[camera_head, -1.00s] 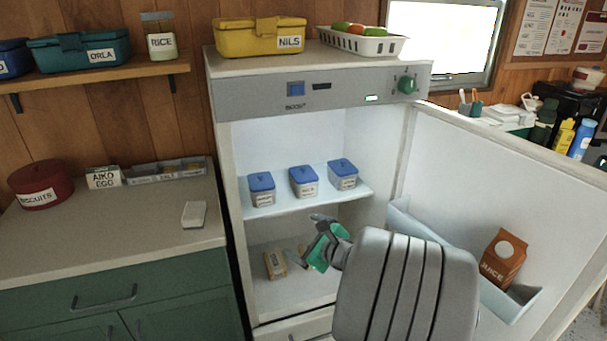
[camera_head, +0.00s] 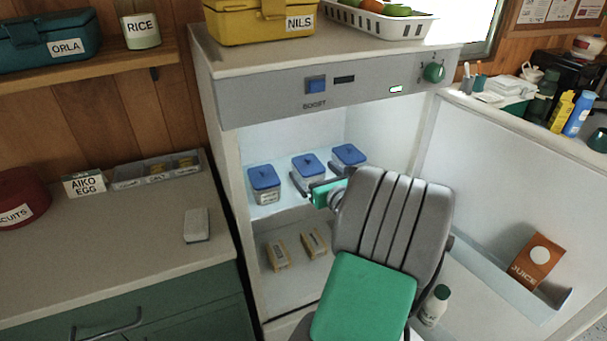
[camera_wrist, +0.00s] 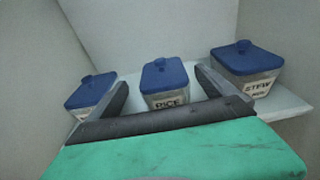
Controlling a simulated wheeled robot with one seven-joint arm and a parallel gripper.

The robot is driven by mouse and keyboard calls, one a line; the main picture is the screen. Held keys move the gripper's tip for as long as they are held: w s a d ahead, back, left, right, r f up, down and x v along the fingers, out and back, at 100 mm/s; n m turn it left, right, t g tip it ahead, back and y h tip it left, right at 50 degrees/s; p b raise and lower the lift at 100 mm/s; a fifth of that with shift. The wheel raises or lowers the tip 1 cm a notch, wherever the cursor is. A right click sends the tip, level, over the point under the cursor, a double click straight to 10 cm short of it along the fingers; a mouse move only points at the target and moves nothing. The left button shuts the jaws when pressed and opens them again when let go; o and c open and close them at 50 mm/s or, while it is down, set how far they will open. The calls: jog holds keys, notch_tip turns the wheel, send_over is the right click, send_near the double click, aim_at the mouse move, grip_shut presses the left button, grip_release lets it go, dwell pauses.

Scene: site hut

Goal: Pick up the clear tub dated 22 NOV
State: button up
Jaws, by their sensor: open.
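Three clear tubs with blue lids stand in a row on the fridge's upper shelf: the left tub (camera_head: 264,186), the middle tub (camera_head: 308,168) and the right tub (camera_head: 348,158). In the wrist view, the middle tub (camera_wrist: 165,82) reads RICE and the right tub (camera_wrist: 246,65) reads STEW; the left tub's label (camera_wrist: 84,112) is partly hidden. I cannot read any date. My gripper (camera_head: 318,181) is open and empty, in front of the middle tub. In the wrist view its fingers (camera_wrist: 162,88) appear on either side of that tub; I cannot tell how near they are.
The shelf edge (camera_head: 268,211) lies below the tubs. Two small packs (camera_head: 277,256) lie on the lower shelf. The open fridge door (camera_head: 500,190) stands at right, with a juice carton (camera_head: 537,262) and a bottle (camera_head: 434,304) in its rack.

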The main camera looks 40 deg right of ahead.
aim_at(310, 165)
jog(key=x, duration=0.5)
jog(key=shift+w+d, duration=0.1)
jog(key=shift+d, duration=0.2)
jog(key=shift+c, duration=0.4)
jog(key=shift+r, duration=0.1)
jog(key=c, duration=1.6)
